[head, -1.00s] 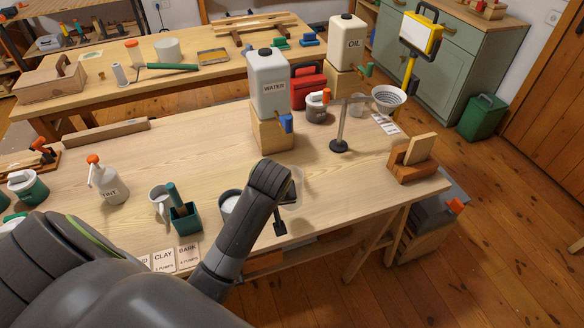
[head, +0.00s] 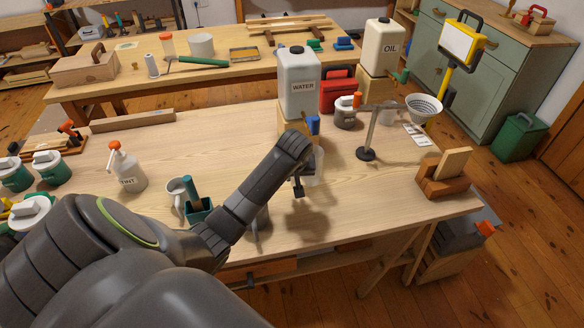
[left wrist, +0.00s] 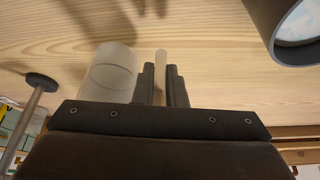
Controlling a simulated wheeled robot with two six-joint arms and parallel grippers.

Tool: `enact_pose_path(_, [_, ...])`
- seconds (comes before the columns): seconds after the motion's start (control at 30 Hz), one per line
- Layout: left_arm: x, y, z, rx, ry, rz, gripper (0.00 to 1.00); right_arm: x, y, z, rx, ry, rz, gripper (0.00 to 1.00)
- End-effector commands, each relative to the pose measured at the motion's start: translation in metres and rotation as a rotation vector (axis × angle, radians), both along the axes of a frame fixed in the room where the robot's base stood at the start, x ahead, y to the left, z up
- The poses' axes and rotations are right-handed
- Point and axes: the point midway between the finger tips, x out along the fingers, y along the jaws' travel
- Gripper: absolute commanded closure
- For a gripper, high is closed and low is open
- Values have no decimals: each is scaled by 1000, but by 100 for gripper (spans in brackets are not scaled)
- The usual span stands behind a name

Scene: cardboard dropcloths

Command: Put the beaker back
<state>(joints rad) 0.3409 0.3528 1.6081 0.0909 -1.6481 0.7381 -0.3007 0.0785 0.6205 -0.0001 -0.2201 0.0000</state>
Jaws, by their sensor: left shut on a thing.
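The beaker is a clear, frosted cup with a handle. In the head view the beaker (head: 318,168) shows partly behind my left gripper (head: 299,188), in front of the water jug's blue tap. In the left wrist view the beaker (left wrist: 112,75) is just left of the fingers. My left gripper (left wrist: 161,85) is shut on its pale upright handle. A shadow on the table below suggests that the beaker is held above the wood. Its contents cannot be made out. My right gripper is not in view.
The water jug (head: 299,82) stands on a wooden block behind. A funnel stand (head: 368,135) is to the right, beside a wooden holder (head: 444,180).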

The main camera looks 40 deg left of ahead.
Motion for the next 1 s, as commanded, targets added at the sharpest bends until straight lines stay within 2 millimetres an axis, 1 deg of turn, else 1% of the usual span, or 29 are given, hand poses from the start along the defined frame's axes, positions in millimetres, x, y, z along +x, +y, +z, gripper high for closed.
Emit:
enact_pose_path(0.03, [9, 8, 2, 3, 0, 3, 100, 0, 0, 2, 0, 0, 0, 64])
enact_pose_path(0.2, [32, 27, 1, 1, 1, 2, 100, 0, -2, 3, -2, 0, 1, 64])
enact_pose_path(0.37, [44, 37, 1, 0, -1, 1, 100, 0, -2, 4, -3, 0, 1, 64])
enact_pose_path(0.47, [46, 39, -2, 0, 1, 1, 100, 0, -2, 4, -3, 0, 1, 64])
enact_pose_path(0.63, [45, 38, -24, -2, 4, 0, 100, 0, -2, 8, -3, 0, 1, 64])
enact_pose_path(0.73, [46, 38, -33, 0, 2, -1, 100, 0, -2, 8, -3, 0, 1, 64])
enact_pose_path(1.0, [46, 39, -35, 1, -1, -1, 100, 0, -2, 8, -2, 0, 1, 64])
